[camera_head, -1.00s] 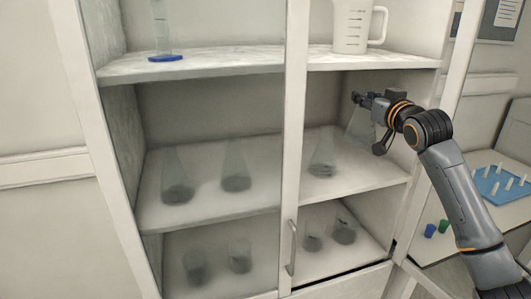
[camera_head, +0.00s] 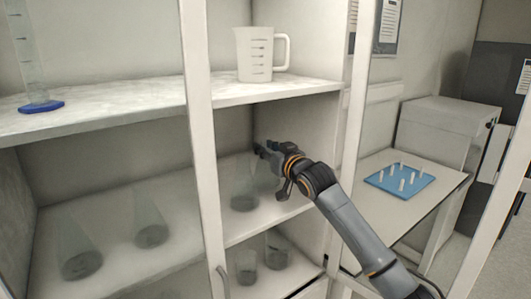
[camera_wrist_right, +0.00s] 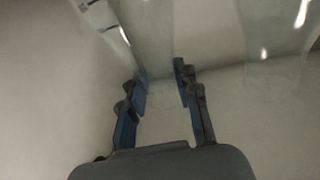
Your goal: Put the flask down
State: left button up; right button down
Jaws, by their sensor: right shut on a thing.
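My right gripper (camera_head: 262,150) reaches into the right-hand middle compartment of the cabinet. It is shut on a clear glass flask (camera_head: 268,174), which is faint and partly hidden by the gripper. In the right wrist view the fingers (camera_wrist_right: 160,82) stand either side of the clear glass of the flask (camera_wrist_right: 165,35). I cannot tell whether its base touches the middle shelf (camera_head: 240,227). Another conical flask (camera_head: 244,197) with a dark base stands on this shelf, just left of the gripper. My left gripper is not in view.
A white measuring jug (camera_head: 255,60) and a blue-footed cylinder (camera_head: 40,105) stand on the shelf above. Two flasks (camera_head: 80,255) (camera_head: 151,228) stand in the left compartment. Beakers (camera_head: 277,250) are below. The cabinet's centre post (camera_head: 205,150) is close left. A blue peg rack (camera_head: 400,181) lies on the side table.

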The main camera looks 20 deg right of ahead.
jog(key=shift+f, duration=0.85)
jog(key=c, duration=1.4)
grip_release()
jog(key=shift+f, duration=0.1)
jog(key=o, duration=0.4)
jog(key=shift+c, duration=0.2)
jog(key=shift+o, duration=0.5)
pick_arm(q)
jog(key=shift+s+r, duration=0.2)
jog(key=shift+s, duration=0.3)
